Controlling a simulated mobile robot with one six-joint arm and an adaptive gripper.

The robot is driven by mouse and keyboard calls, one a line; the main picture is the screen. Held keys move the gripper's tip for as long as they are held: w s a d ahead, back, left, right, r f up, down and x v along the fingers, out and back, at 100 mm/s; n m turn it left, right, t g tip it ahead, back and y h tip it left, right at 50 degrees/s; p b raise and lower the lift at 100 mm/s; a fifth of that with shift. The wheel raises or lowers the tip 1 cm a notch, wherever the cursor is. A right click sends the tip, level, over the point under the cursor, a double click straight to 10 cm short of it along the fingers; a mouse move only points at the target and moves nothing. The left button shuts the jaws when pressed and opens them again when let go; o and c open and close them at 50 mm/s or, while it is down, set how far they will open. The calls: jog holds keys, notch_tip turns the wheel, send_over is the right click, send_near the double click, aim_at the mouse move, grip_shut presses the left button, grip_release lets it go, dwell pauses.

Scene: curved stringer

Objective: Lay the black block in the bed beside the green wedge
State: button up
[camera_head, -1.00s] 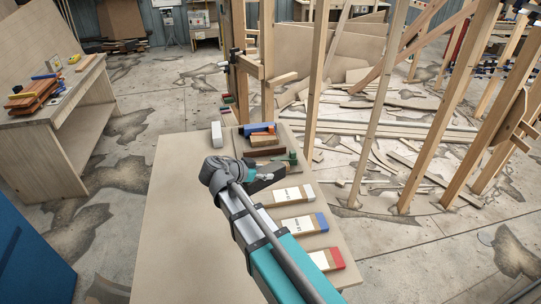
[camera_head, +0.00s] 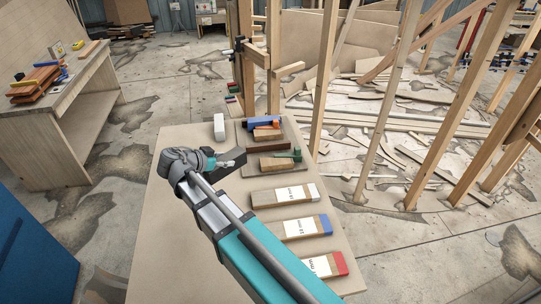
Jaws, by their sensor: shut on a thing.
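My gripper (camera_head: 222,160) is above the middle of the table and shut on the black block (camera_head: 230,168), which it holds to the left of the bed. The arm hides part of the block. The green wedge (camera_head: 292,155) sits at the right end of the bed (camera_head: 293,170), a dark, shallow holder. A brown wooden block (camera_head: 275,163) lies in the bed to the left of the wedge. I cannot tell whether the black block touches the table.
Behind the bed, another dark holder carries a blue piece (camera_head: 262,124) and wooden and orange pieces. A white block (camera_head: 219,127) stands at the back left. Labelled boards with white, blue (camera_head: 324,223) and red ends lie along the right. The table's (camera_head: 160,245) left side is clear.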

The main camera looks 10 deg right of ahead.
jog(key=shift+w, duration=0.1)
jog(key=w+d+f+m+g+h+b, duration=0.1)
jog(key=w+d+m+g, duration=0.5)
jog(key=w+d, duration=1.1)
jog(key=shift+w+d+f+m+g+h, duration=0.2)
jog(key=shift+d+m+g+h, duration=0.2)
jog(key=shift+d+h, duration=0.15)
jog(key=shift+f+b, duration=0.1)
jog(key=shift+b, duration=0.2)
notch_tip(320, 180, down, 6)
jog(key=b, duration=0.6)
jog(key=shift+f, duration=0.1)
jog(key=shift+f, duration=0.1)
jog(key=shift+f+b, duration=1.75)
jog(key=shift+b, duration=0.25)
